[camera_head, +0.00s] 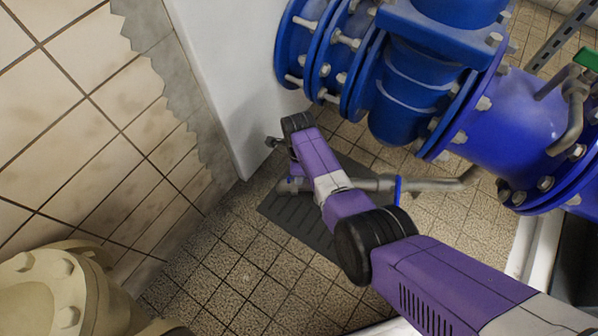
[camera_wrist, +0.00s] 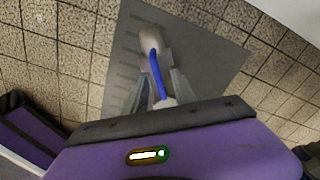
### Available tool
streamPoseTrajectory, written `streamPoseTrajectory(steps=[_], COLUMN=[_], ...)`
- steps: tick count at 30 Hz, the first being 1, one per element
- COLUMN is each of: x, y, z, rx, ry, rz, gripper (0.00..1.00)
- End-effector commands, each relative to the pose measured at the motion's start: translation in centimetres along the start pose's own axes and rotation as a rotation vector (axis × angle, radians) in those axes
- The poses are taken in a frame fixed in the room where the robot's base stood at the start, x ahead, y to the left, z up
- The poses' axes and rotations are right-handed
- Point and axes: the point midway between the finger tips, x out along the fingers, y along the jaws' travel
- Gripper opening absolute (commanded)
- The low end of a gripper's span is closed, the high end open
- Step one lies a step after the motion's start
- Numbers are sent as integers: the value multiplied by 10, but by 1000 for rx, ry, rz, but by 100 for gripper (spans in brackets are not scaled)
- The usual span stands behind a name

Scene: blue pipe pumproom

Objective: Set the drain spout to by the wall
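The drain spout (camera_head: 365,184) is a grey pipe with a blue band, running left from below the blue pipework over a dark floor grate (camera_head: 316,236). Its left end is beside my gripper, low near the corner of the white wall panel. In the wrist view, the spout's pale end (camera_wrist: 150,38) and a blue bar (camera_wrist: 158,76) lie over the grate. My gripper (camera_wrist: 157,66) has its fingers on either side of the blue bar, close together at the tips. I cannot tell whether they touch or grip it. In the head view my wrist partly hides this.
A white wall panel (camera_head: 222,75) and a tiled wall (camera_head: 85,110) stand to the left. Large blue flanged pipes (camera_head: 420,90) are above and right. A cream flanged fitting (camera_head: 50,290) is at lower left. Tiled floor (camera_head: 235,285) is clear at lower middle.

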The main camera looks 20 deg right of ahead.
Motion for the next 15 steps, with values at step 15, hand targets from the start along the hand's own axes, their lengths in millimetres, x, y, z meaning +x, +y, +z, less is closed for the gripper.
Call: streamPoseTrajectory(steps=[15], x=[-52], y=[0], z=[0], rx=[-1], ry=[0], rz=[0], gripper=[32])
